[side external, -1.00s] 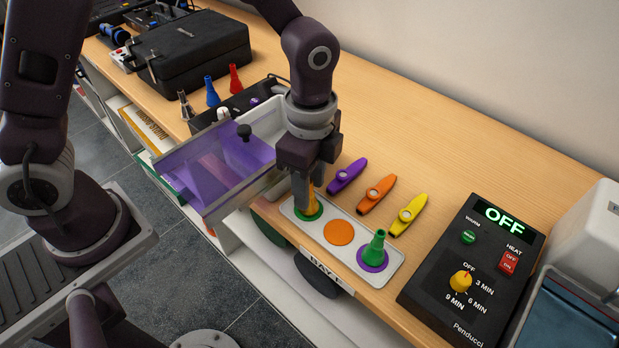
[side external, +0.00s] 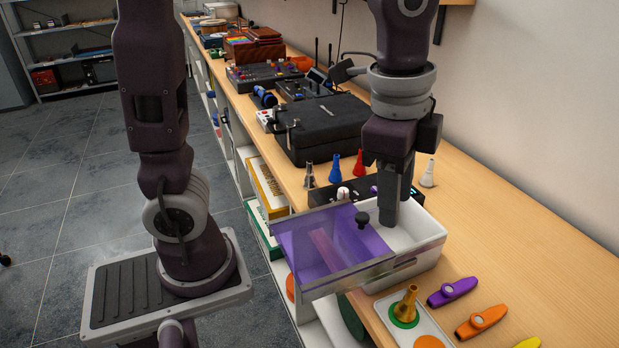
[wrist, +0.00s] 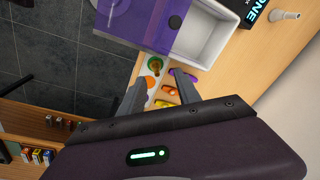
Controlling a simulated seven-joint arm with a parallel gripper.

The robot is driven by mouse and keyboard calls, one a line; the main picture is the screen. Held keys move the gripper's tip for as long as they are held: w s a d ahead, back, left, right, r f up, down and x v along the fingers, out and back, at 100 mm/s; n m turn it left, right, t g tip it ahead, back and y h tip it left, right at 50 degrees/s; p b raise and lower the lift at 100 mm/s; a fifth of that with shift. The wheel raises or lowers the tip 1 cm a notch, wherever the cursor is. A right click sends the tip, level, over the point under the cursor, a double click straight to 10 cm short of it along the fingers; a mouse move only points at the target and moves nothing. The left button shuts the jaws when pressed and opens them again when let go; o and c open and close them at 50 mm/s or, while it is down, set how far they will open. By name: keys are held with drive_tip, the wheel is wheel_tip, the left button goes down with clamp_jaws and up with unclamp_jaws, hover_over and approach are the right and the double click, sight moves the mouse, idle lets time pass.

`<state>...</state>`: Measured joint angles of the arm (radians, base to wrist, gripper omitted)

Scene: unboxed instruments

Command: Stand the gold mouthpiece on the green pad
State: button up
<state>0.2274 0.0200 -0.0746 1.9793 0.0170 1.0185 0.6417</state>
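The gold mouthpiece (side external: 408,302) stands upright, wide end down, on the green pad (side external: 403,321) of a white strip (side external: 432,332). In the wrist view, the gold mouthpiece (wrist: 155,63) shows from above beyond my fingertips, with the green pad around it.
Purple (side external: 452,291) and orange (side external: 481,321) kazoos lie right of the strip. Several mouthpieces, including a blue one (side external: 335,168), stand behind the bin. Bench at right is clear.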

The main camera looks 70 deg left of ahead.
drive_tip(key=s+a+r+n+t, duration=0.1)
drive_tip(key=s+a+n+t, duration=0.3)
drive_tip(key=s+a+n, duration=0.4)
drive_tip(key=s+n, duration=0.2)
drive_tip(key=s, duration=0.2)
drive_tip(key=shift+s+a+r+n, duration=0.15)
drive_tip(key=shift+r+n, duration=0.1)
drive_tip(key=shift+n, duration=0.15)
